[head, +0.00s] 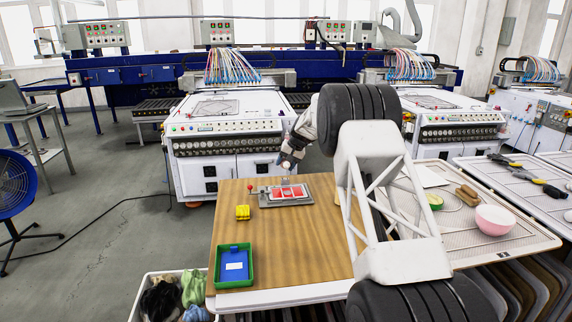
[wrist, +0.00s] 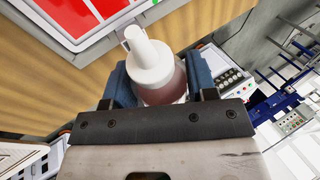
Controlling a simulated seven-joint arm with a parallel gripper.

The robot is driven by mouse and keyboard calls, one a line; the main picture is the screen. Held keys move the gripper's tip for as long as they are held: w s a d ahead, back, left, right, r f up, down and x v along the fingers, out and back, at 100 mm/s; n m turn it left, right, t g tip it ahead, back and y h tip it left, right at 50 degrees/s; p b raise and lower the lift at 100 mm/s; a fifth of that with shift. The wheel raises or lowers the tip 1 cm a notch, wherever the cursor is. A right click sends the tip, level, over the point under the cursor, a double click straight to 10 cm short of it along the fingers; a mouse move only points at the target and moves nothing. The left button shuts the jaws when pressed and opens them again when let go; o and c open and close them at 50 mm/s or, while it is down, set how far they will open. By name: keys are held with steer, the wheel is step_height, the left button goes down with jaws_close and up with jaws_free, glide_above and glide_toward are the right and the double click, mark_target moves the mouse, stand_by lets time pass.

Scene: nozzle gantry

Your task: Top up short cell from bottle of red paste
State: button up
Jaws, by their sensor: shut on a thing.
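My gripper (head: 289,158) is above the far part of the wooden table, over the back of a grey metal fixture (head: 264,201) with red cells (head: 288,191). In the wrist view its blue fingers (wrist: 158,85) are shut on a bottle with a white cap and nozzle (wrist: 150,58) and a translucent reddish body (wrist: 163,94). The bottle is held clear of the fixture, its nozzle pointing toward the fixture side. The red cells with pale borders also show in the wrist view (wrist: 70,16), partly cut off. I cannot tell how full each cell is.
A red-knobbed lever (head: 250,187) sticks out left of the fixture. A pink bowl (head: 495,219) stands right. The front middle of the wood (head: 300,250) is clear.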

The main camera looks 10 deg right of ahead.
steer(key=shift+w+f+t, duration=0.35)
steer(key=shift+w+t, duration=0.2)
steer(key=shift+t, duration=0.45)
steer(key=shift+s+f+n+t+y, duration=0.15)
steer(key=shift+n+t, duration=0.2)
steer(key=shift+t, duration=0.7)
steer(key=shift+s+f+n+t+y, duration=0.15)
steer(key=shift+n+t, duration=0.2)
steer(key=shift+t, duration=0.7)
steer(key=shift+s+n+t, duration=0.25)
steer(key=shift+n+t, duration=0.05)
steer(key=shift+t, duration=0.7)
steer(key=shift+s+t, duration=0.2)
steer(key=shift+t, duration=0.3)
steer(key=shift+s+f+n+t+y, duration=0.15)
steer(key=shift+s+n+t+y, duration=0.2)
steer(key=shift+t, duration=0.4)
steer(key=shift+s+f+n+t+y, duration=0.1)
steer(key=shift+s+n+t+y, duration=0.2)
steer(key=shift+t, duration=0.45)
steer(key=shift+c, duration=0.2)
steer(key=shift+c, duration=0.9)
